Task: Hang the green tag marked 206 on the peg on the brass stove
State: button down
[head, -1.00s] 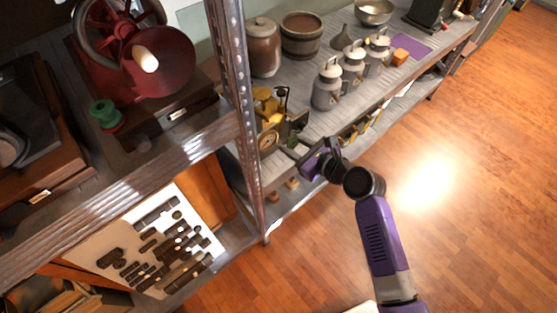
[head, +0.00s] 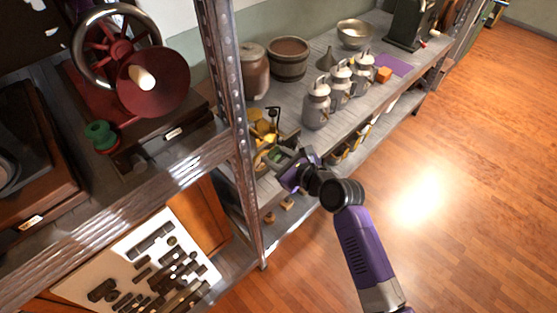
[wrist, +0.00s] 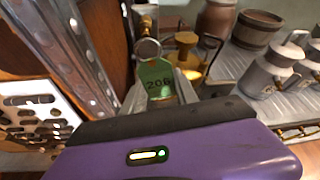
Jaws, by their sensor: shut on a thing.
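The green tag marked 206 (wrist: 157,84) is in my gripper (wrist: 163,98) in the wrist view, with its metal ring (wrist: 148,48) standing up at the far end. My gripper (head: 283,163) is shut on the tag's near end. The brass stove (wrist: 190,52) is just beyond the tag in the wrist view; in the head view the stove (head: 262,130) stands on the shelf beside the metal post. The ring overlaps the stove's left side in the wrist view, and I cannot tell whether it touches anything. I cannot make out the peg for certain.
A metal shelf post (head: 232,125) rises close to the left of the stove. Milk cans (head: 317,106) stand to the right, with a barrel (head: 289,60) and a crock (head: 254,70) behind. The wooden floor (head: 450,200) on the right is clear.

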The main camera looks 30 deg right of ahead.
jog(key=x, duration=0.2)
jog(key=r+b+x, duration=0.1)
jog(key=x, duration=0.1)
jog(key=shift+w+a+f, duration=0.1)
jog(key=shift+w+a, duration=0.15)
dwell(0.3)
dwell(0.6)
jog(key=c, duration=0.9)
grip_release()
jog(key=shift+o, duration=0.2)
jog(key=shift+s, duration=0.1)
jog(key=v, duration=0.7)
jog(key=shift+s+d, duration=0.1)
jog(key=shift+s, duration=0.15)
